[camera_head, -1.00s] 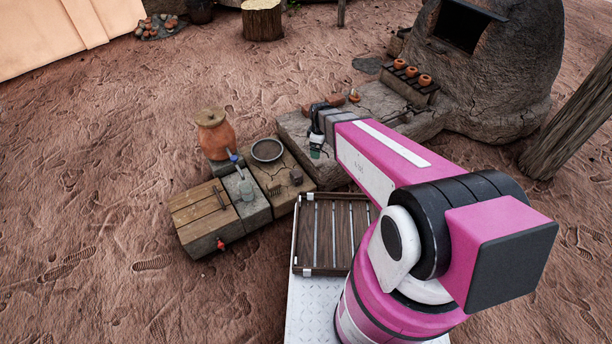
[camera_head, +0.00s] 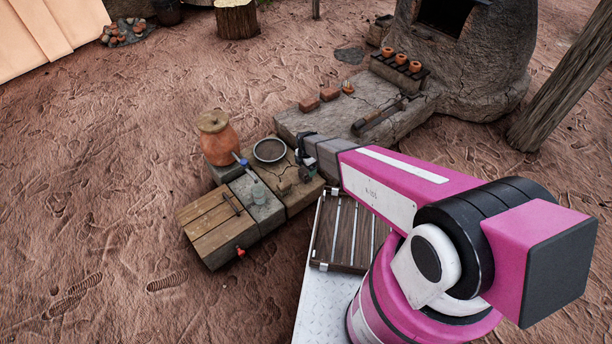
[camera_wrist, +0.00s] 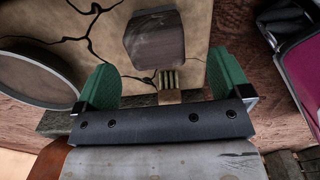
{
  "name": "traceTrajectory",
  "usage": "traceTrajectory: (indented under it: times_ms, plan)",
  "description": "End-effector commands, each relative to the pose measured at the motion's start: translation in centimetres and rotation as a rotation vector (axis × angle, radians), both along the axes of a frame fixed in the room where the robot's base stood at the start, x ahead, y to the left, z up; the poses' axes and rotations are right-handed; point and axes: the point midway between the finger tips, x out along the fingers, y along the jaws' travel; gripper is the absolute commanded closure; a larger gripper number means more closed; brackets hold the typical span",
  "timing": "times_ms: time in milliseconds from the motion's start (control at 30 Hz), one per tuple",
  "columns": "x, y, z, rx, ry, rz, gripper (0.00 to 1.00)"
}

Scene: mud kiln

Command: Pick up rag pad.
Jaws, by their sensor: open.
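A dark grey-brown, block-like piece, which looks like the rag pad (camera_wrist: 155,40), lies on a cracked pale surface in the wrist view. It sits ahead of my gripper (camera_wrist: 166,82), roughly between the lines of the two green fingers, and shows no contact with them. My gripper is open with nothing held. In the head view, my gripper (camera_head: 306,162) is low over the right part of the wooden and stone bench (camera_head: 290,202). The pad is hard to tell apart from the gripper there.
A small pale comb-like or brush-like tool (camera_wrist: 168,84) lies between the fingers' line. A round dish (camera_wrist: 38,80) is at left.

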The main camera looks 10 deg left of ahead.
Motion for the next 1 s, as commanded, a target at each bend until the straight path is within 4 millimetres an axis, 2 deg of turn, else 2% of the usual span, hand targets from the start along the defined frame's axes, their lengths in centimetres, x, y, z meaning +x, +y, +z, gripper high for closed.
traceTrajectory:
  times_ms: [33, 267, 533, 800, 833, 1000]
  plan:
    - [0.1, 0.0, -0.7, -0.001, 0.001, -0.001, 0.04]
    - [0.3, 0.1, -2.1, 0.000, 0.000, -0.002, 0.04]
    - [0.6, 0.2, -5.7, 0.000, 0.000, -0.002, 0.04]
    - [0.4, 0.1, -6.2, 0.001, -0.001, -0.002, 0.04]
    - [0.4, 0.1, -6.2, 0.001, -0.001, -0.002, 0.07]
    - [0.4, 0.1, -6.2, 0.001, -0.001, -0.002, 0.60]
